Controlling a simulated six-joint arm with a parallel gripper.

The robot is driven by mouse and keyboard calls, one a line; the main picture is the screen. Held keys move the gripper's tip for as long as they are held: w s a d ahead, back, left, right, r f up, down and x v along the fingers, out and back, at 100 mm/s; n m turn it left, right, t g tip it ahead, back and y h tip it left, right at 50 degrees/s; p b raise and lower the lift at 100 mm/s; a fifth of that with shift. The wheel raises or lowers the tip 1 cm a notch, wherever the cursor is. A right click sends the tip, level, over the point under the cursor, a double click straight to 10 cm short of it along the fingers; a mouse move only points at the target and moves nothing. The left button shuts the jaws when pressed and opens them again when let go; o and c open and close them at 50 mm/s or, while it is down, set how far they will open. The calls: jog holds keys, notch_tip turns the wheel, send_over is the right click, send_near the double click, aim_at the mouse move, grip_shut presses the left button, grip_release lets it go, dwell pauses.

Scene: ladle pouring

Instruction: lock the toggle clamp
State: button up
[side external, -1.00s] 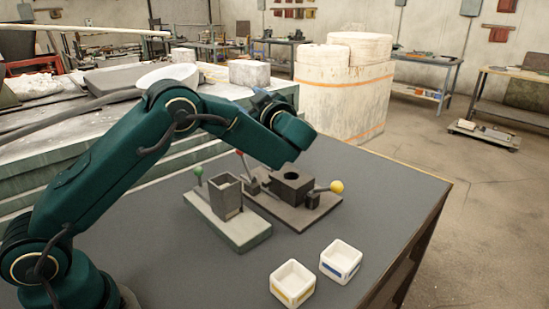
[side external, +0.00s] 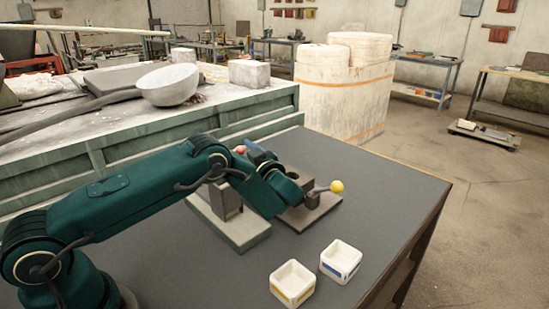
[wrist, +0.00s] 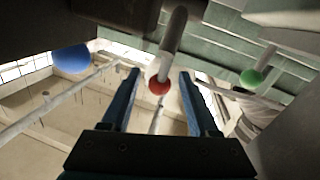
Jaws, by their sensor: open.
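A lever with a red knob (wrist: 158,86) stands between the two blue fingers of my gripper (wrist: 158,75) in the wrist view. The fingers are apart; I cannot tell if either touches the lever. The red knob (side external: 240,150) just shows behind my arm in the side view. The dark fixture plate (side external: 318,212) carries a lever with a yellow knob (side external: 337,186) at its right. My arm hides most of this fixture and the fingertips in the side view. Which lever belongs to the toggle clamp cannot be told for certain.
A green knob (wrist: 250,78) and a blue knob (wrist: 72,58) flank the fingers in the wrist view. A pale plate (side external: 240,236) with a grey box lies under my arm. Two white trays, (side external: 292,284) and (side external: 340,261), stand at the front right. The right tabletop is clear.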

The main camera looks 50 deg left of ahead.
grip_shut()
dwell(1.4)
